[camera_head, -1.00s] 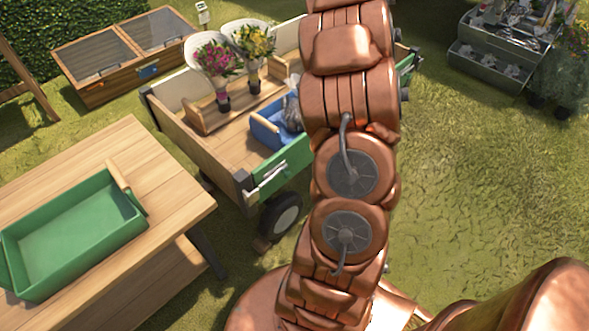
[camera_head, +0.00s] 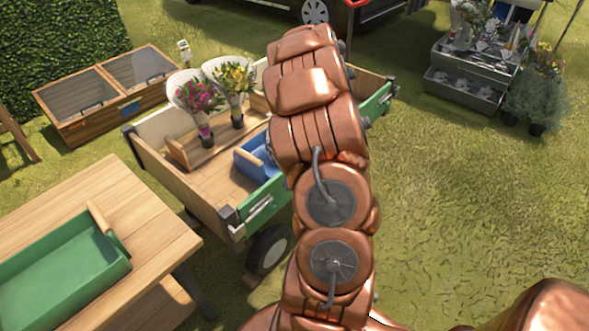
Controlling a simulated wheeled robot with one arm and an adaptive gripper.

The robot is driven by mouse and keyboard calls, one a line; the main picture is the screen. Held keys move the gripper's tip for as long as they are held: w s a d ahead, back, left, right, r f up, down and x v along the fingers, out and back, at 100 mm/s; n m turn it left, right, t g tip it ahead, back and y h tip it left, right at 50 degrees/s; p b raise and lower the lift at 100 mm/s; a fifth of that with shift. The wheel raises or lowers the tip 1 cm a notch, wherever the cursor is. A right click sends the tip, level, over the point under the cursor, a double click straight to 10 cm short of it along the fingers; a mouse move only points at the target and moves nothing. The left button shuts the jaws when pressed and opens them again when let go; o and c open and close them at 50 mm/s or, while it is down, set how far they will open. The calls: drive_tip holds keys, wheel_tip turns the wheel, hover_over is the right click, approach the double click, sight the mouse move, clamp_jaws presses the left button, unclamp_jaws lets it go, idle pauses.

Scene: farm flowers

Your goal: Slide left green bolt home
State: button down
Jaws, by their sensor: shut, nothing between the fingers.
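The wooden cart (camera_head: 150,150) has a green tailgate (camera_head: 277,203), with its middle hidden behind my arm. A pale metal bolt (camera_head: 257,208) lies slantwise at the tailgate's left end, by the dark corner post. It is too small to tell how far it sits in its catch. The tailgate's right part (camera_head: 376,105) shows past my arm, with the fittings there unclear. My copper arm rises across the middle of the view. My gripper does not show; the arm's upper links end over the cart.
Two bouquets (camera_head: 197,100) and a blue crate (camera_head: 247,162) are in the cart. A wooden table (camera_head: 150,222) with a green tray (camera_head: 62,262) stands at left front. Grass on the right is clear. A flower stand (camera_head: 470,85) is at back right.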

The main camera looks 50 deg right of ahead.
drive_tip(key=w+a+f, duration=0.1)
drive_tip(key=a+f, duration=0.2)
drive_tip(key=f, duration=0.1)
drive_tip(key=shift+a+f, duration=0.3)
drive_tip(key=shift+f, duration=0.1)
drive_tip(key=shift+a, duration=0.1)
